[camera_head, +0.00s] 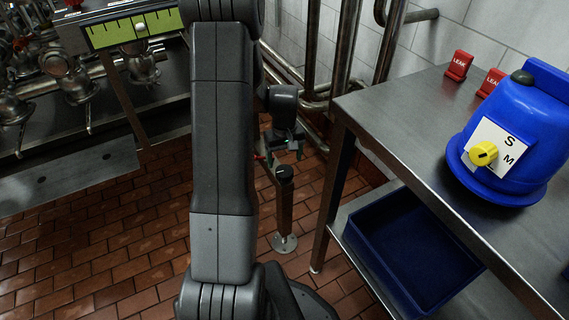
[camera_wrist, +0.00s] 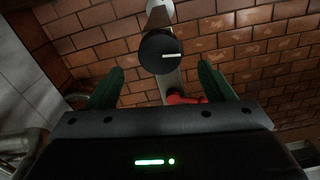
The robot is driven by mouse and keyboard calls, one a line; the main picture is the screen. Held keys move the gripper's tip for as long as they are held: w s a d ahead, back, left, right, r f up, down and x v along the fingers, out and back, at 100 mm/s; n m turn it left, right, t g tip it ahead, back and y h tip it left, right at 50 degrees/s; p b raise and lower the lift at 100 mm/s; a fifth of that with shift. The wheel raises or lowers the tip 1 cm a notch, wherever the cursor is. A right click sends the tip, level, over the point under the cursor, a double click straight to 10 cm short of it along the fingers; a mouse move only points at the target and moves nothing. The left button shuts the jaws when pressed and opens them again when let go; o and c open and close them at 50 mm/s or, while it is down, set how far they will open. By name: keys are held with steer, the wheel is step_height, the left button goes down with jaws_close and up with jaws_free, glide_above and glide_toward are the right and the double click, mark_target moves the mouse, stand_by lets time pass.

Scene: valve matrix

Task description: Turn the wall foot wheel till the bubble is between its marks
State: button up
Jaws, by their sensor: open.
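The wall foot wheel looks to be the dark round knob (camera_head: 284,173) with a white line on its top, on a metal leg with a round foot on the tiled floor. In the wrist view the knob (camera_wrist: 161,52) lies ahead of my gripper (camera_wrist: 160,86), centred between its two green fingers, which are spread and apart from it. In the head view my gripper (camera_head: 283,148) is just above the knob, partly hidden by my arm. The green level vial (camera_head: 108,37) is at top left.
A red handle (camera_wrist: 185,99) shows near the leg, between the fingers. A steel table (camera_head: 400,125) stands at right with a blue machine (camera_head: 525,115), red LEAK tags (camera_head: 459,65) and a blue bin (camera_head: 415,250) below. Pipes (camera_head: 345,50) run along the wall behind.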

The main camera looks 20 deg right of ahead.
mark_target(285, 170)
step_height(285, 170, up, 8)
steer(key=p, duration=0.1)
steer(key=shift+r+p, duration=0.2)
steer(key=shift+p, duration=0.15)
steer(key=shift+f, duration=0.15)
step_height(285, 170, down, 14)
steer(key=b, duration=0.4)
steer(key=shift+r, duration=0.2)
